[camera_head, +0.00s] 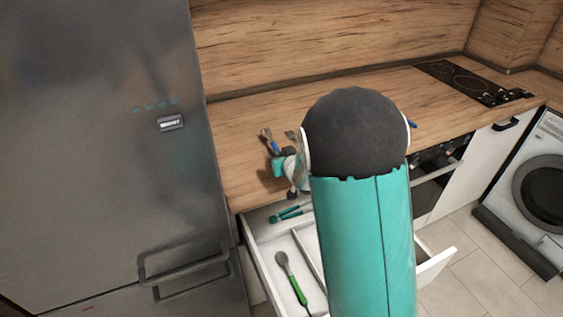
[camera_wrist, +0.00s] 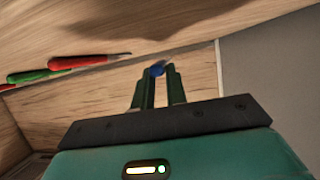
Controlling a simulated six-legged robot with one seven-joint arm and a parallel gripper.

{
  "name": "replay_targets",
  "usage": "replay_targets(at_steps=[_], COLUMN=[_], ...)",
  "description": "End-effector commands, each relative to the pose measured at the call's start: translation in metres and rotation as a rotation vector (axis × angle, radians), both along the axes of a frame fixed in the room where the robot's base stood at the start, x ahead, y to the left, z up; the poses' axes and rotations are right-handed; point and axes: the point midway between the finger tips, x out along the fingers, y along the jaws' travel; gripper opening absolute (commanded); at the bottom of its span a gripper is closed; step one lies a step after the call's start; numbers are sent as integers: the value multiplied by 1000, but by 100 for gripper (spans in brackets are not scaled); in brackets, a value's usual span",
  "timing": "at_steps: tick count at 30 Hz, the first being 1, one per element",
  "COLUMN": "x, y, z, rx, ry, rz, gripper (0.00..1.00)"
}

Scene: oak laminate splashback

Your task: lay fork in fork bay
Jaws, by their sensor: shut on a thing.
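My gripper (camera_wrist: 159,72) is shut on the fork; its two dark green fingers show in the wrist view with a small piece of blue handle (camera_wrist: 157,69) between the tips. In the head view, the fork (camera_head: 266,134) shows as a small greyish head with blue below it, above the counter's front edge. The rest of the fork is hidden or too small to make out. The open drawer (camera_head: 262,248) lies below, with dividers forming bays; my arm covers its right part. I cannot tell which bay is the fork bay.
A green-handled spoon (camera_head: 290,278) lies in a drawer bay. A teal item (camera_head: 290,213) shows at the drawer's back. Red-handled (camera_wrist: 85,62) and green-handled (camera_wrist: 38,75) utensils show in the wrist view. A steel fridge (camera_head: 110,150) stands close left. A blue tip (camera_head: 412,124) shows right of my arm.

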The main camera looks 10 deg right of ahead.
Motion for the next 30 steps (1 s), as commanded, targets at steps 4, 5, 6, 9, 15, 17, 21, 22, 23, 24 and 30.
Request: replay_targets(at_steps=[4, 5, 6, 9, 15, 17, 21, 22, 23, 24, 30], x=[0, 0, 0, 0, 0, 0, 0, 0, 0, 0, 0], y=[1, 1, 1, 1, 0, 0, 0, 0, 0, 0, 1], z=[-23, -25, -27, -26, -28, -30, -30, -30, -30, -30, -30], rx=[1, 1, 0, 0, 0, 0, 0, 0, 0, 0, 0], ry=[3, 2, 1, -1, 0, 0, 0, 0, 0, 0, 0], rz=[0, 1, 1, 0, 0, 0, 0, 0, 0, 0, 0], gripper=[0, 0, 0, 0, 0, 0, 34, 36, 36, 36, 36])
